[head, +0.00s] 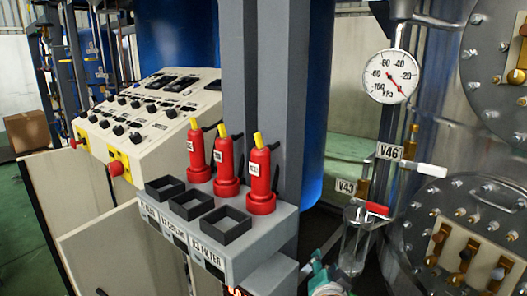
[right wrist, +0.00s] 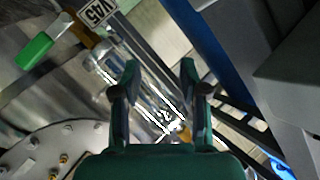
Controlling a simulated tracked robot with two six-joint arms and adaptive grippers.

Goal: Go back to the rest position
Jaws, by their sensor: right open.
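My right gripper (head: 322,270) shows as teal parts at the bottom of the head view, just left of a clear glass vessel (head: 355,243). In the right wrist view the same gripper (right wrist: 159,72) has its two dark fingers apart, with nothing held between them. A clear glass vessel (right wrist: 150,88) lies behind the fingers in that view; I cannot tell how far off it is. My left gripper is not in view.
Three red bottles (head: 261,180) stand on a grey rack (head: 255,240) with black square holders (head: 226,222). A control panel (head: 150,115) is left. Valves V46 (head: 389,152) and V43 (head: 345,187), a gauge (head: 390,77) and steel flanges (head: 465,240) crowd the right.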

